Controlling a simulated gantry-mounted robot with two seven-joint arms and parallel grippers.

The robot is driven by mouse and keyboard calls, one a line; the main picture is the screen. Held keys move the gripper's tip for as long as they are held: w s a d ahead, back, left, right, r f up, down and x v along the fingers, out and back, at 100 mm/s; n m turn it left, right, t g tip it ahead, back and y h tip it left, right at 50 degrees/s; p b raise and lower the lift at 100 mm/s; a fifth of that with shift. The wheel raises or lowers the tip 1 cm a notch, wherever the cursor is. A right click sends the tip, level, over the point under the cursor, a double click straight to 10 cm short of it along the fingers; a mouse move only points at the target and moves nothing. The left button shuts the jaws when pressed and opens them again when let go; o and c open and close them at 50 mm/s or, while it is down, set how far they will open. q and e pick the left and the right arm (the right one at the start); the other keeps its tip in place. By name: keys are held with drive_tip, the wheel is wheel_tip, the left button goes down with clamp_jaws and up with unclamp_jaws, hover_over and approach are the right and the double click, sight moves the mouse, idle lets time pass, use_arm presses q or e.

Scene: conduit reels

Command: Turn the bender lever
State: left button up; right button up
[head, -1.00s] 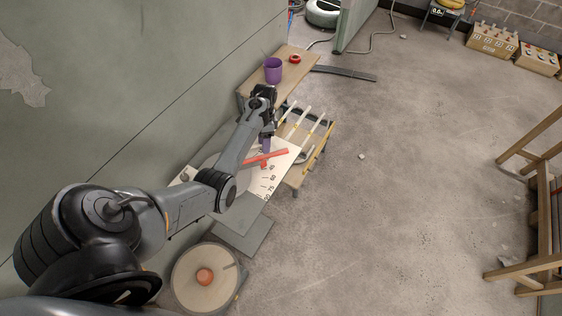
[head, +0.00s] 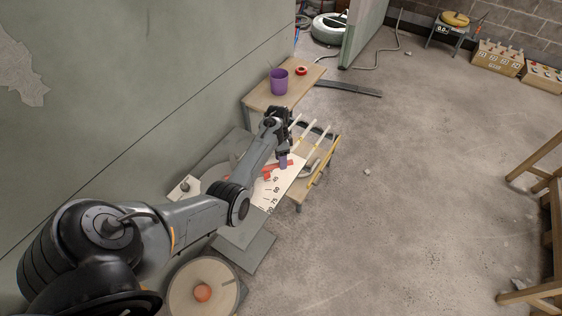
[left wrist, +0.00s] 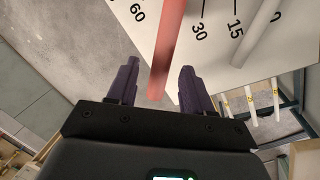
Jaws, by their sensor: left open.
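The red bender lever (head: 271,173) lies over the white angle plate (head: 284,185) of the bender, partly hidden by my left arm in the head view. My left gripper (head: 284,162) is at the lever's right end. In the left wrist view the lever (left wrist: 168,40) runs down into the gap between the two dark purple fingers of my left gripper (left wrist: 158,70). The fingers are open, one on each side of the lever's end, with visible gaps. The plate (left wrist: 225,30) shows angle numbers behind it. My right gripper is not in view.
A wooden bench (head: 260,97) with a purple cup (head: 279,82) and red tape roll (head: 301,71) stands beyond the bender. A cart with pale conduits (head: 318,145) is close on the right. A round reel (head: 188,288) lies nearer. The right floor is mostly clear.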

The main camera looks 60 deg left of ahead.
use_arm(q)
drive_tip(key=shift+d+f, duration=0.1)
drive_tip(key=shift+f, duration=0.45)
drive_tip(key=shift+c, duration=0.5)
clamp_jaws()
